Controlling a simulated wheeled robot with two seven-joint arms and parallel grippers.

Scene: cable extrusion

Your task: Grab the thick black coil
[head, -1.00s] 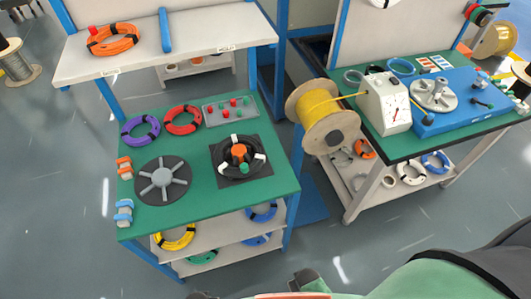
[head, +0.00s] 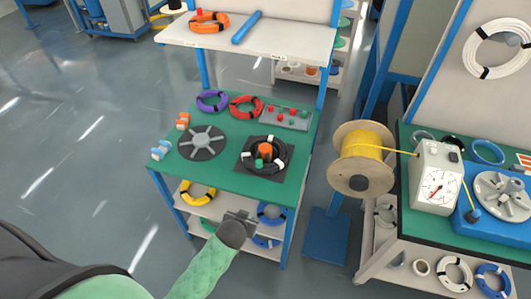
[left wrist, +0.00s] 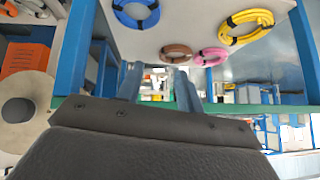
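The thick black coil (head: 254,146) lies on a dark square mat (head: 289,180) at the right of the green tabletop (head: 222,178) in the head view. It has white ties, and an orange post with a green knob (head: 264,152) stands in its middle. My left gripper (head: 239,216) is in front of the table's near edge, below and apart from the coil. In the left wrist view its two fingers (left wrist: 158,88) stand apart with nothing between them. The coil is not recognisable in the left wrist view. My right gripper is out of view.
A grey spoked disc (head: 202,142), a purple coil (head: 212,100), a red coil (head: 246,107) and a grey tray (head: 285,117) share the tabletop. A yellow cable spool (head: 361,157) stands to the right. Lower shelves hold a yellow coil (head: 197,194) and blue coils (head: 271,213).

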